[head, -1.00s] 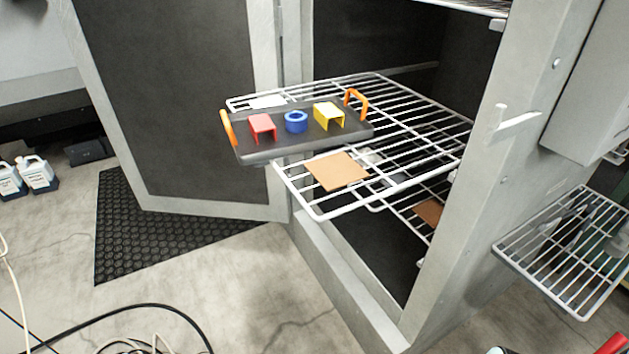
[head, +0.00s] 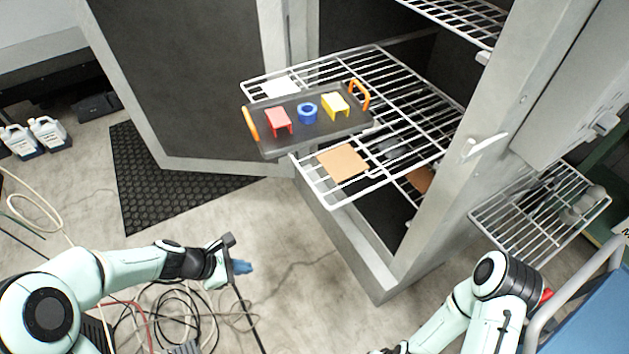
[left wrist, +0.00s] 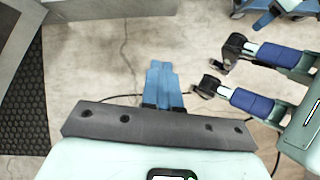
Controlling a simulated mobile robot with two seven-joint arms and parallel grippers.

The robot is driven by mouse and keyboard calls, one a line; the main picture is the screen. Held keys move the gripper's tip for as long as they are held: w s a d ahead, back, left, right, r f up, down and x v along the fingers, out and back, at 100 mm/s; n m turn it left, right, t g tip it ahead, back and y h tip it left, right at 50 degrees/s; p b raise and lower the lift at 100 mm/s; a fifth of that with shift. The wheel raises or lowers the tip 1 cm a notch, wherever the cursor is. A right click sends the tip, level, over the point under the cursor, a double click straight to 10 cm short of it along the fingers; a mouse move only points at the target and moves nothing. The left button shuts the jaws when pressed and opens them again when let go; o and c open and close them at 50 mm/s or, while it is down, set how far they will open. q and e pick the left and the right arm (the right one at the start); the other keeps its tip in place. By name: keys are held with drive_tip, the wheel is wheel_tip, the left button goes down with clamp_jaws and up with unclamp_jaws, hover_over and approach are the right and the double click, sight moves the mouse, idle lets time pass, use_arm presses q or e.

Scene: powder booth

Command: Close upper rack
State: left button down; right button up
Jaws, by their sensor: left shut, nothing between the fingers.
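A white wire rack (head: 322,190) sticks out of the open grey cabinet (head: 350,240). A dark tray (head: 270,150) with orange handles lies on it, overhanging its left edge, and carries a red piece (head: 278,120), a blue ring (head: 308,112) and a yellow piece (head: 336,103). Another wire rack (head: 455,18) shows higher up, partly cut off by the frame. My left gripper (head: 241,267) is low in front of the cabinet, apart from the racks. Its blue fingers (left wrist: 161,85) are together and empty in the left wrist view. My right arm enters at lower right; its gripper is out of frame.
The cabinet door (head: 190,90) stands open at left, over a black mat (head: 150,190). A tan square (head: 343,163) lies on the pulled-out rack. A wire side shelf (head: 530,215) juts out at right. Cables (head: 180,310) lie on the floor by my left arm.

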use_arm(q)
drive_tip(key=w+d+r+n+t+h+p, duration=0.1)
drive_tip(key=w+d+r+t+h+p, duration=0.15)
drive_tip(key=r, duration=0.75)
drive_tip(key=w+d+r+n+t+h+p, duration=0.1)
drive_tip(key=d+r, duration=0.2)
drive_tip(key=r, duration=0.6)
drive_tip(key=d+r+b+x, duration=0.1)
drive_tip(key=x, duration=1.2)
drive_tip(key=shift+w+r, duration=0.15)
drive_tip(key=shift+r, duration=0.15)
use_arm(e)
drive_tip(key=r, duration=0.2)
drive_tip(key=s+a+r, duration=0.1)
drive_tip(key=r, duration=0.1)
use_arm(q)
drive_tip(key=shift+d+g, duration=0.15)
drive_tip(key=shift+g, duration=0.1)
